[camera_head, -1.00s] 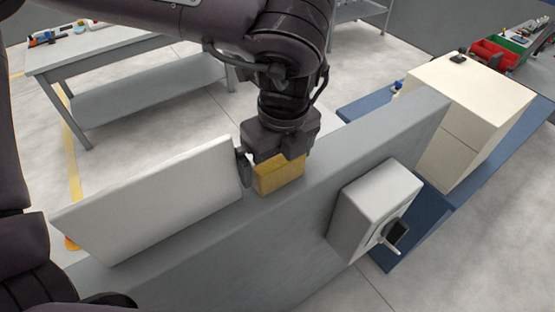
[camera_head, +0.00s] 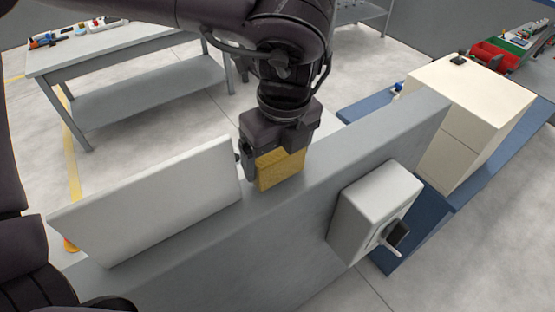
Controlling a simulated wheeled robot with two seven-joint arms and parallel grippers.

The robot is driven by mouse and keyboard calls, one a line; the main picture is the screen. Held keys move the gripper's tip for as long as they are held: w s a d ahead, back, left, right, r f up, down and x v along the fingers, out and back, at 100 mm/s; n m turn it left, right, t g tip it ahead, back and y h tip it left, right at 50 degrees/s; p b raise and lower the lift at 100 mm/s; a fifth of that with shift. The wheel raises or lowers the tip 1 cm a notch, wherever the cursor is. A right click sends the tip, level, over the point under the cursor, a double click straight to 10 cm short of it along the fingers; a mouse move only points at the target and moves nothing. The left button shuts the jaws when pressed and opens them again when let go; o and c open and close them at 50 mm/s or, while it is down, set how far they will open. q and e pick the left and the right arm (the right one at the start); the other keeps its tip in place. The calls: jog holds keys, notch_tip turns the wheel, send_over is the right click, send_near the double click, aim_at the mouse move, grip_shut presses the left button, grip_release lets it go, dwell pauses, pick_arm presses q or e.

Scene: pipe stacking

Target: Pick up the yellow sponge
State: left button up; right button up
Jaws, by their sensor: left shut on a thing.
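The yellow sponge (camera_head: 281,169) is a small yellow block at the top of the grey wall-like stand, just right of the white panel. My left gripper (camera_head: 264,160) comes down from above and is shut on the sponge, with a dark finger at the sponge's left side. The far finger is hidden behind the sponge. I cannot tell whether the sponge's lower edge touches the grey top. My right gripper is not in view.
A white slanted panel (camera_head: 150,205) stands close left of the gripper. A grey box with a switch (camera_head: 372,205) is fixed to the stand's front. Cream boxes (camera_head: 465,115) stand at the right on a blue surface. A grey table (camera_head: 110,50) is at the back left.

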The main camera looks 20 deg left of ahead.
aim_at(278, 151)
pick_arm(q)
notch_tip(278, 151, up, 7)
jog(key=shift+b, duration=0.35)
notch_tip(278, 151, up, 11)
jog(key=p, duration=0.1)
jog(key=shift+r+p, duration=0.2)
jog(key=shift+p, duration=0.2)
jog(key=o, duration=0.4)
jog(key=c, duration=0.3)
